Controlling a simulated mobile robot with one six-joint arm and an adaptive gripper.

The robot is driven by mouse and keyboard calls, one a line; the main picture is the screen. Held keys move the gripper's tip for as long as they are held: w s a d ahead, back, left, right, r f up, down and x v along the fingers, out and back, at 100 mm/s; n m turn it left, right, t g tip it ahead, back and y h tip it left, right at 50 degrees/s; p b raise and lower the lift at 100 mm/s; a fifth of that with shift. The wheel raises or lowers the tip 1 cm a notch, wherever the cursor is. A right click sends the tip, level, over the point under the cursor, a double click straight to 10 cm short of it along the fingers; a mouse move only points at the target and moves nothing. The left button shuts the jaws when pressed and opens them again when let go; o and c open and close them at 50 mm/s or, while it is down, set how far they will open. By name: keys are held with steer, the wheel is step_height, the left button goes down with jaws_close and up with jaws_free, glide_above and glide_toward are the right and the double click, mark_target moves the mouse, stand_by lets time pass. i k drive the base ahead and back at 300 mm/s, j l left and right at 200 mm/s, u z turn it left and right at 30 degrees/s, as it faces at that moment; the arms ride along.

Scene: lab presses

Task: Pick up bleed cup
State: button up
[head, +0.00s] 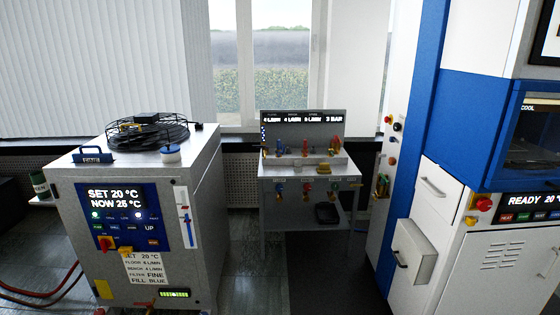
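No object is clearly recognisable as the bleed cup at this size. A small yellow item (323,168) sits on the front ledge of the grey manifold bench (335,187) at the centre; it may be a cup, but I cannot tell. A dark, tray-like item (327,213) rests lower on the same bench. A short white round piece with a blue rim (170,154) is on top of the chiller (207,195) at the left. My gripper is not in view.
The bench carries several red, blue and yellow valves under a lit display (303,118). A large blue and white press (455,140) stands at the right. Red hoses (40,294) lie on the floor at left. Dark floor (255,265) is free between chiller and bench.

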mark_target(299, 164)
steer(key=i+u, duration=0.1)
steer(key=i, duration=0.45)
steer(key=i+l, duration=0.15)
steer(key=i, duration=0.35)
steer(key=i+u, duration=0.15)
steer(key=i, duration=0.4)
steer(key=i+l, duration=0.2)
steer(key=i, duration=0.35)
steer(key=i+l+u, duration=0.15)
steer(key=i, duration=0.35)
steer(key=i+l, duration=0.25)
steer(key=i, duration=0.3)
steer(key=i+l+u, duration=0.15)
steer(key=i, duration=0.35)
